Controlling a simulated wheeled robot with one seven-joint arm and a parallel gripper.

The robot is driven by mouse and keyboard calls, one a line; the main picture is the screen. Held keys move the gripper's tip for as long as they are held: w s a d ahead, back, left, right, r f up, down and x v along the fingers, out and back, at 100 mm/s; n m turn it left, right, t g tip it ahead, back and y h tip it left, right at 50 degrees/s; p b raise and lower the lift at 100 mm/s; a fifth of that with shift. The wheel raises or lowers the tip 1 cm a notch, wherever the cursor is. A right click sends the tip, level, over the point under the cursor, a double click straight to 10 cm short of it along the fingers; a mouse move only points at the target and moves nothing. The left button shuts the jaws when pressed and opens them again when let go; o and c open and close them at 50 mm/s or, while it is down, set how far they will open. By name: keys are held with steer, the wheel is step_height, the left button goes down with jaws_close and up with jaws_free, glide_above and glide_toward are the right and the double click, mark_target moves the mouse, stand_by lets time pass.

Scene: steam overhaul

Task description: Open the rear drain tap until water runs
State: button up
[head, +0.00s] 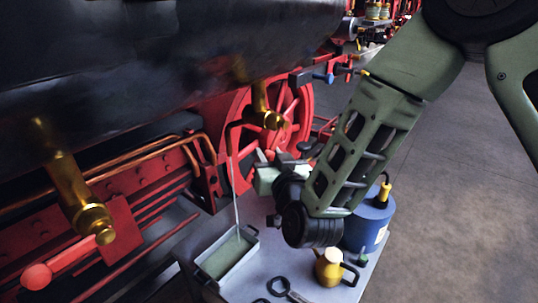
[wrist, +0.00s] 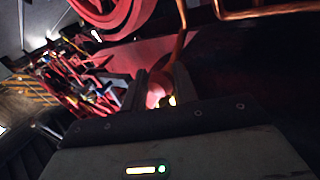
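The rear drain tap (head: 262,115) is brass and hangs under the black cylinder, in front of a red wheel. A thin pale stream of water (head: 236,195) falls from its spout into a grey tray (head: 254,240). My gripper (head: 276,160) is just below this tap, at its red handle knob (wrist: 158,92). In the wrist view the knob sits between my two fingers (wrist: 161,88) and takes up most of the gap. Whether both fingers press on it, I cannot tell. The front tap (head: 75,195), also brass with a red knob (head: 37,277), is nearer on the left, with no stream visible.
The tray stands on a grey surface (head: 215,285) with a blue can (head: 370,222), a brass oil jug (head: 328,268) and small dark tools. Copper pipes (head: 130,158) and red frame parts lie close left of my gripper. Open floor (head: 460,180) is at right.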

jaws_close()
steer(key=shift+f+b, duration=0.2)
steer(key=shift+b, duration=0.5)
steer(key=b, duration=0.2)
steer(key=f+n+b, duration=0.1)
steer(key=shift+w+d+n+t+y+b, duration=0.2)
steer(key=shift+w+n+t+y+b, duration=0.1)
steer(key=shift+w+t+b, duration=0.1)
steer(key=shift+w+d+f+n+t+y+b, duration=0.15)
steer(key=shift+w+d+n+t+y+b, duration=0.35)
steer(key=shift+n+b, duration=1.25)
steer(key=shift+w+d+f+n+t+y+b, duration=0.1)
steer(key=shift+w+d+n+t+y+b, duration=0.4)
steer(key=shift+b, duration=2.15)
steer(key=shift+w+d+f+n+t+y+b, duration=0.25)
steer(key=shift+w+n+y+b, duration=0.45)
steer(key=shift+n+b, duration=1.2)
steer(key=shift+d+r+m+y+b, duration=0.1)
steer(key=shift+r+m+y+b, duration=0.1)
steer(key=shift+m+y+b, duration=0.1)
